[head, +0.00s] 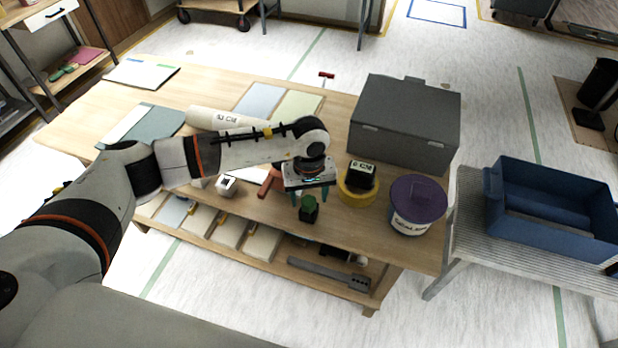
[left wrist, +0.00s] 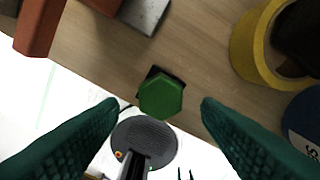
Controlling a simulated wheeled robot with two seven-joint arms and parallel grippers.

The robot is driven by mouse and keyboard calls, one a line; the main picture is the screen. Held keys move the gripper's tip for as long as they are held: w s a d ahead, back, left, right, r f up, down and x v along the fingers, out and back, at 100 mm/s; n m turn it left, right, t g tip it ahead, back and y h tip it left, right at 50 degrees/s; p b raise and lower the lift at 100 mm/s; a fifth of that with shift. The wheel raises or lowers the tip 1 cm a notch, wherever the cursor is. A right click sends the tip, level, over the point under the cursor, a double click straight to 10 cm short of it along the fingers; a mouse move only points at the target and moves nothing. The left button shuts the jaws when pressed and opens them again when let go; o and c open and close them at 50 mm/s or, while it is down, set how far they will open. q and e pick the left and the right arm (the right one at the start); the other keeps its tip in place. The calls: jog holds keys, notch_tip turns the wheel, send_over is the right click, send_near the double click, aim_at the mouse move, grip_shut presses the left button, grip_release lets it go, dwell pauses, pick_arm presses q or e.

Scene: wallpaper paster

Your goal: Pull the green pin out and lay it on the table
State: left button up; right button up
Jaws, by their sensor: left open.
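The green pin (head: 308,202) has a green hexagonal head and stands in a small black block (head: 307,215) near the table's front edge. In the left wrist view the green head (left wrist: 161,97) shows from above, with a corner of the black block (left wrist: 170,73) behind it. My left gripper (head: 309,198) is open above the pin. In the left wrist view its two teal fingers (left wrist: 160,105) lie either side of the green head, with gaps on both sides. The pin's shaft is hidden. My right gripper is not in view.
A yellow ring (head: 358,190) with a black block in it and a purple-lidded tub (head: 417,203) stand to the right of the pin. A grey box (head: 404,122) is behind them. A red-orange object (head: 268,184) lies left. The wooden table (head: 340,235) has bare room in front.

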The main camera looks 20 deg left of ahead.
aim_at(309, 202)
pick_arm(q)
jog(key=shift+f, duration=1)
jog(key=c, duration=1.2)
jog(key=shift+o, duration=0.2)
jog(key=shift+r+p, duration=1.35)
jog(key=shift+r, duration=1.35)
notch_tip(309, 202, up, 4)
jog(key=shift+p, duration=0.75)
